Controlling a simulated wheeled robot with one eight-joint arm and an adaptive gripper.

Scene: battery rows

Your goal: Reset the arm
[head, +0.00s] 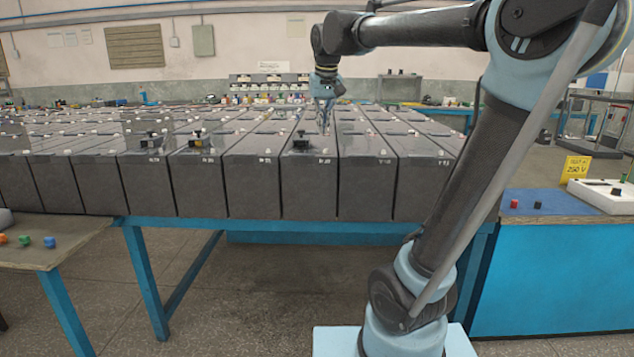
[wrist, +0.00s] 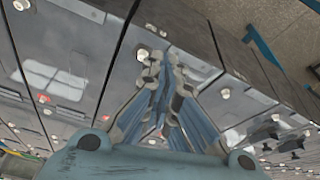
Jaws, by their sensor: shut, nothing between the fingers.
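My gripper (head: 325,122) hangs down over the battery rows (head: 253,188), in the middle of the head view. Its fingers are shut with nothing between them. The wrist view shows the fingers (wrist: 165,122) close together, pointing at the grey battery tops. I cannot tell how far above the tops the tips are. My arm rises from the light blue base at the lower right, bends at the upper right and reaches left to the gripper. The batteries are dark grey boxes in rows on a blue-framed stand (head: 300,227).
Black parts (head: 301,140) sit on several front battery tops. At left stands a table (head: 60,258) with small coloured caps. At right stands a blue bench (head: 560,270) with a yellow sign (head: 576,168) and a white box (head: 603,195). The floor before the stand is clear.

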